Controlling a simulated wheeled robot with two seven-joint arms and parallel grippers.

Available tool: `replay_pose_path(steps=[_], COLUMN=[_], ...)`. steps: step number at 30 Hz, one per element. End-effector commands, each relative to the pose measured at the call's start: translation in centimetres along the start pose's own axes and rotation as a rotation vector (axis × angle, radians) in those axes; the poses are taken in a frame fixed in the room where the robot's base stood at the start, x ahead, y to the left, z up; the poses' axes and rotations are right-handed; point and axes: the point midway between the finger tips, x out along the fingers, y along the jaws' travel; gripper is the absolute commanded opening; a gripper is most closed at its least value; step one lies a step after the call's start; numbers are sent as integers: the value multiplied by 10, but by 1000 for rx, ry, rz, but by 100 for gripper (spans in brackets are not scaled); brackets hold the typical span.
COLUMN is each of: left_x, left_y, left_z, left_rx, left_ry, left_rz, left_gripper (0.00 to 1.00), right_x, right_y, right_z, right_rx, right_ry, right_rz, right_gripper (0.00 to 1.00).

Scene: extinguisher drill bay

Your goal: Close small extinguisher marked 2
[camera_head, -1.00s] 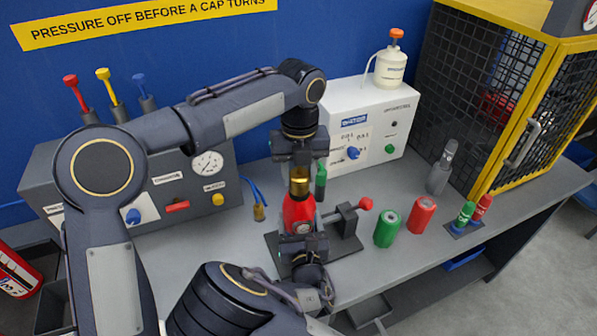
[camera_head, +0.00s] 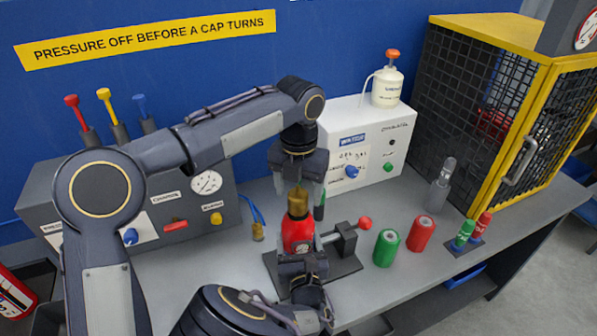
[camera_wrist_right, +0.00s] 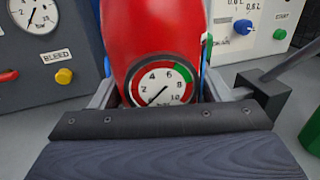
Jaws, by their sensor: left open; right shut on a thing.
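The small red extinguisher (camera_head: 297,236) stands upright on the dark base plate of a clamp stand, with a brass cap (camera_head: 297,203) on top. No number 2 is readable on it. My left gripper (camera_head: 297,196) is open above it, pointing down, its fingers apart on either side of the cap. I cannot tell whether they touch it. My right gripper (camera_head: 302,265) is shut on the extinguisher's lower body. In the right wrist view, the red body (camera_wrist_right: 160,30) rises behind my jaws. Its round gauge (camera_wrist_right: 161,84) has the needle at the low end, lower left.
A green can (camera_head: 387,248) and a red can (camera_head: 421,233) stand right of the red-knobbed clamp (camera_head: 345,238). A white filling box (camera_head: 372,150) and a grey gauge panel (camera_head: 190,222) stand behind. A yellow-framed mesh cage (camera_head: 480,120) stands right. A brass-ended blue hose (camera_head: 257,225) lies left.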

Motion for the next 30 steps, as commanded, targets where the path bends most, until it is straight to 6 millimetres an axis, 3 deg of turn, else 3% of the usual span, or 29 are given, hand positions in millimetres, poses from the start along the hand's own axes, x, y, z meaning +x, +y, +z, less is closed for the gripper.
replay_pose_path(steps=[9, 15, 21, 29, 30], left_x=[-66, -98, -111, -112, -112], left_y=[-1, -1, 0, 0, 0], left_z=[1, 1, 0, 0, 0], left_rx=[-1, 0, 0, 0, 0], left_ry=[-7, -4, -3, -2, -2], left_rz=[-3, -1, -1, -1, -1], left_gripper=[66, 66, 66, 66, 66], right_x=[0, 0, 0, 0, 0], right_y=[0, 0, 0, 0, 0], right_z=[-1, -1, -1, -1, -1], right_rx=[0, 0, 0, 0, 0], right_ry=[2, 2, 2, 2, 2], right_rz=[0, 0, 0, 0, 0], right_gripper=[6, 6, 6, 6, 73])
